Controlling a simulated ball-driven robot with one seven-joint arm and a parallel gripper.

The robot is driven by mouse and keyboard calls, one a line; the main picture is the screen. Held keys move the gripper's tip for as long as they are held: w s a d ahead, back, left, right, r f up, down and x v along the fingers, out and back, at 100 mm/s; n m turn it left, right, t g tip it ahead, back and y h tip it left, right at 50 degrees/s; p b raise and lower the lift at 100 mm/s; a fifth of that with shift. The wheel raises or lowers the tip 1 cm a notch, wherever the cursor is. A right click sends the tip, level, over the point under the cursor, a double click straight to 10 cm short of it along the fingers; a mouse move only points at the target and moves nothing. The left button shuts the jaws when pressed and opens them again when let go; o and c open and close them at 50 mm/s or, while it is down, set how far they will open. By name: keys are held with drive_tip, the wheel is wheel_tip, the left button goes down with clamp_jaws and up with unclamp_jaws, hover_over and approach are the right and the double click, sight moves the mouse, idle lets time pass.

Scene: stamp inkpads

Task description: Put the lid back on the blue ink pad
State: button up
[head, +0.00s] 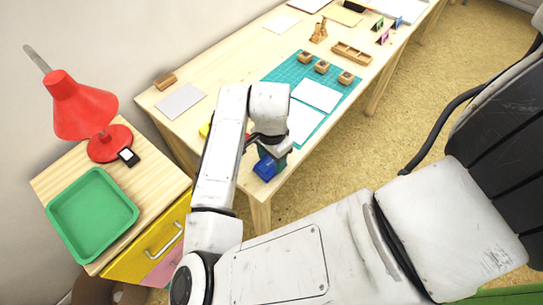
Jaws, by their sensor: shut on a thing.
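My gripper (269,147) is at the near end of the long wooden table, pointing down and partly hidden by my white wrist. It is shut on a small blue piece (265,169), which looks like the blue lid. The piece is tilted and shows just below my gripper, at the table's near corner. I cannot tell whether it touches the table or a pad below it. A dark green patch beside it is too small to make out. The blue ink pad's base cannot be made out separately.
The table (222,65) holds a teal mat (283,74) with white paper (315,95) and several wooden stamps (322,67). A yellow thing (204,130) is mostly behind my arm. At left, a cabinet bears a red lamp (82,107), a small black-and-white item (128,157) and a green tray (92,208).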

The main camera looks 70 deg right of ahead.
drive_tip(key=o, duration=1.4)
drive_tip(key=shift+r, duration=0.1)
drive_tip(key=shift+r+p, duration=3)
drive_tip(key=shift+r, duration=0.4)
drive_tip(key=shift+c, duration=0.2)
clamp_jaws()
